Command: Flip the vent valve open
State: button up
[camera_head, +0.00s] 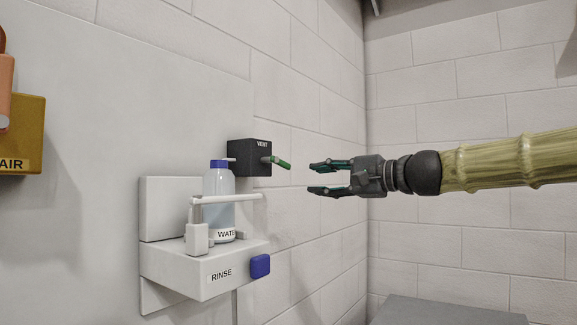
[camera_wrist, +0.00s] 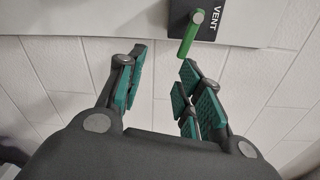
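The vent valve is a dark box (camera_head: 249,157) marked VENT on the wall, with a green lever (camera_head: 281,162) sticking out from its right side in the head view. In the wrist view the green lever (camera_wrist: 190,35) hangs at a slant from a round pivot on the dark VENT box (camera_wrist: 208,18) at the top. My gripper (camera_head: 318,178) is open and empty, to the right of the lever and a little lower in the head view. In the wrist view my gripper (camera_wrist: 158,80) has its fingers spread below the lever, apart from it.
A white RINSE station (camera_head: 215,272) with a blue button (camera_head: 260,266) holds a WATER bottle (camera_head: 219,185) behind a bar (camera_head: 228,199), below and left of the valve. A yellow AIR box (camera_head: 22,135) is at the far left. A grey surface (camera_head: 440,312) lies at lower right.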

aim_at(287, 165)
jog(key=shift+y, duration=0.4)
jog(key=w+a+r+p, duration=0.1)
jog(key=a, duration=0.2)
jog(key=w+a+r+p, duration=0.1)
jog(key=w+a, duration=0.1)
jog(key=w+a+r+p, duration=0.1)
jog(key=w+a, duration=0.1)
jog(key=a, duration=0.1)
jog(key=shift+a+r+p, duration=0.25)
jog(key=shift+a+p, duration=0.05)
jog(key=shift+a, duration=0.05)
grip_shut()
